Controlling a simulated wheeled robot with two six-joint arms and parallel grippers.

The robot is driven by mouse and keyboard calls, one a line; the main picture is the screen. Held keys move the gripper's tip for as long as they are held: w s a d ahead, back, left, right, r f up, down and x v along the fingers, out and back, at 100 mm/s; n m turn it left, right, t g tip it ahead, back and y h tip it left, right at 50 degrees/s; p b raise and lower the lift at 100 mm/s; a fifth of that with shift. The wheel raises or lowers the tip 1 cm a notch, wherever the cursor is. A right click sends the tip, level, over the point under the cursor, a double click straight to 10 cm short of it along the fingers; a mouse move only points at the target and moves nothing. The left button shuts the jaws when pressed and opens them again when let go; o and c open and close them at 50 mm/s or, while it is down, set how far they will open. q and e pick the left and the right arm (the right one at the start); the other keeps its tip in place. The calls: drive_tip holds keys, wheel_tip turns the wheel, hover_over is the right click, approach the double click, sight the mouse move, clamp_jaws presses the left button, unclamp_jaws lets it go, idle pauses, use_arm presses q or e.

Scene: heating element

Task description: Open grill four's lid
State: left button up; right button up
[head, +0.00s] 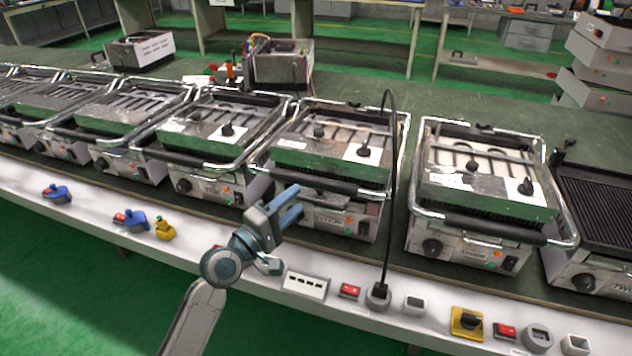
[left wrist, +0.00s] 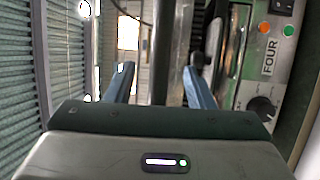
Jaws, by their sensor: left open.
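Grill four (head: 335,217) stands in the middle of the row in the head view, with its lid (head: 325,160) down. The lid's dark handle bar (head: 320,182) runs across its front, with bent metal arms at both ends. My left gripper (head: 299,201) is open and empty, just in front of and below the handle's left part. In the left wrist view, the two blue fingers (left wrist: 161,85) stand apart, and a metal bar (left wrist: 172,50) shows between them; contact cannot be told. The FOUR label (left wrist: 269,57) and a dark knob (left wrist: 262,107) show at right. My right gripper is out of view.
A similar grill (head: 475,195) stands to the right and another (head: 215,145) to the left. A black cable (head: 390,170) rises beside grill four's right side to a socket (head: 378,295). Switches and a yellow knob plate (head: 467,323) line the white front ledge.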

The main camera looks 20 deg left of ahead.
sight(312, 187)
use_arm(q)
drive_tip(key=p+x, duration=0.1)
drive_tip(key=x, duration=0.7)
drive_tip(key=shift+w+d, duration=0.1)
drive_tip(key=shift+w, duration=0.05)
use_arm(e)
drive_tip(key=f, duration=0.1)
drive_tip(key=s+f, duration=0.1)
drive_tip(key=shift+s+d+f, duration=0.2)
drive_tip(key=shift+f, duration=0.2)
use_arm(q)
clamp_jaws()
